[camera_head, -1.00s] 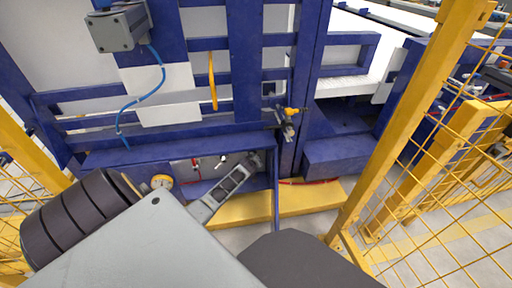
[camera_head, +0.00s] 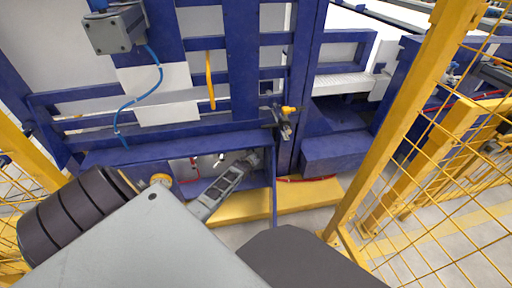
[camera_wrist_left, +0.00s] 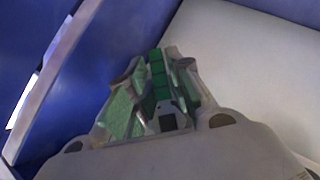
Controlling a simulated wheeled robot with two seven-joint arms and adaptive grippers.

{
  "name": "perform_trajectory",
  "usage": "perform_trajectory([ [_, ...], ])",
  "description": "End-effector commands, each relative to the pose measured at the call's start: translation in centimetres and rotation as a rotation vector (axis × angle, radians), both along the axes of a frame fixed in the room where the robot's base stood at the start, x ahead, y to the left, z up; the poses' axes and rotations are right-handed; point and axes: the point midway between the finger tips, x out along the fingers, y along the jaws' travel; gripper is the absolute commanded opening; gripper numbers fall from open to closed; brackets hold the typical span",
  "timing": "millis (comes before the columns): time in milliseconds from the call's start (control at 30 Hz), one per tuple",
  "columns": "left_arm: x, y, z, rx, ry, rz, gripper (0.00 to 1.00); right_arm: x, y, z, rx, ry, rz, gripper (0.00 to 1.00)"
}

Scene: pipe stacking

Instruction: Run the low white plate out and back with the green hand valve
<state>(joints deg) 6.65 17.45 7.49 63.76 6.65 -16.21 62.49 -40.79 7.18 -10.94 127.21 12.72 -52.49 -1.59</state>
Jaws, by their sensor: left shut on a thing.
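My left gripper (camera_head: 252,162) reaches into the blue recess at the foot of the machine. In the left wrist view its fingers (camera_wrist_left: 158,88) are shut around the green hand valve (camera_wrist_left: 157,72). The valve's green part shows between the fingers; the rest is hidden by them. In the head view the valve is hidden by the gripper. A white plate (camera_head: 166,114) sits low on the blue frame, up and left of the gripper; I cannot tell whether it is the task's plate. My right gripper is not in view.
A yellow-rimmed gauge (camera_head: 161,180) and small levers (camera_head: 220,159) sit left of the gripper in the recess. A blue post (camera_head: 306,90) stands to the right, with a yellow-handled valve (camera_head: 290,110) on it. Yellow mesh fencing (camera_head: 440,170) closes off the right side.

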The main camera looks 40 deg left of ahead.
Motion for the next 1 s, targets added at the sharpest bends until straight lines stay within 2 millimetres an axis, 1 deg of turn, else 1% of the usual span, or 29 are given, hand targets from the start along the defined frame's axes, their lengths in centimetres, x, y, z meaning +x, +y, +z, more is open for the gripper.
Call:
perform_trajectory([
  [67, -0.3, 0.0, -0.3, -0.002, 0.005, 0.002, 0.0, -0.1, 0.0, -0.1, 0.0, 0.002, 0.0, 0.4],
  [100, -0.3, 0.0, -0.3, -0.002, 0.005, 0.002, 0.24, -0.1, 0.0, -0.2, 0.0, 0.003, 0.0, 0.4],
  [200, -0.3, 0.1, -0.3, -0.002, 0.005, 0.002, 0.35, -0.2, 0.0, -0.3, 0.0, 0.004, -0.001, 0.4],
  [500, -0.1, 0.0, -0.1, 0.0, 0.002, 0.0, 0.35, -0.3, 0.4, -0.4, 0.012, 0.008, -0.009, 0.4],
  [667, -0.2, 0.0, 0.0, 0.0, 0.001, 0.001, 0.35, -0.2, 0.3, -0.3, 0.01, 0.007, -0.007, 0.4],
  [1000, -1.5, -0.4, 0.8, -0.001, 0.002, 0.001, 0.35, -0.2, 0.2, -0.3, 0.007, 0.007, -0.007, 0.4],
])
